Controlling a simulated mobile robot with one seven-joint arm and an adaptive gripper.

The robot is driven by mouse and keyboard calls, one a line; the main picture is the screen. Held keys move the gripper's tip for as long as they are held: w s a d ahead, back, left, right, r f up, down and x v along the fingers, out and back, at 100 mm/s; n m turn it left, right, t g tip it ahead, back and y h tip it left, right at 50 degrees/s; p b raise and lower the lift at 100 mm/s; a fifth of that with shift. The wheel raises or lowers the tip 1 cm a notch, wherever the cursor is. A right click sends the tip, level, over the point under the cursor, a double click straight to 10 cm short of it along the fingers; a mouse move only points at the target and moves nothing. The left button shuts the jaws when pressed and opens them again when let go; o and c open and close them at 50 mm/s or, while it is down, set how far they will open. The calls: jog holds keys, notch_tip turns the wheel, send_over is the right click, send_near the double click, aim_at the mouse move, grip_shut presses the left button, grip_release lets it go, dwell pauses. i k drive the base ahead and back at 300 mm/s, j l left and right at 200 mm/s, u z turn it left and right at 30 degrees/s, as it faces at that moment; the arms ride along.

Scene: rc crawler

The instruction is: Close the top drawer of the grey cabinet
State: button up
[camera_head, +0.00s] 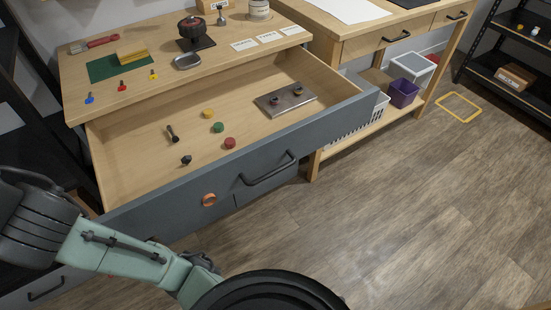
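The grey cabinet has a wooden top (215,60) and grey fronts. Its top drawer (130,165) is pulled far out, showing the wooden inside. I cannot make out my gripper's fingers in this view.
A lower front with a black handle (45,289) shows at bottom left. A wooden workbench (370,42) with a purple bin (403,93) stands to the right. Black shelves (510,75) stand at far right. The wood floor (420,190) before the drawer is mostly clear.

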aim_at(146, 189)
jog(key=z, duration=1.1)
jog(key=k+j+z, duration=0.1)
jog(key=j+z, duration=0.25)
jog(key=k+j+z, duration=0.1)
jog(key=j+z, duration=0.15)
jog(key=z, duration=0.15)
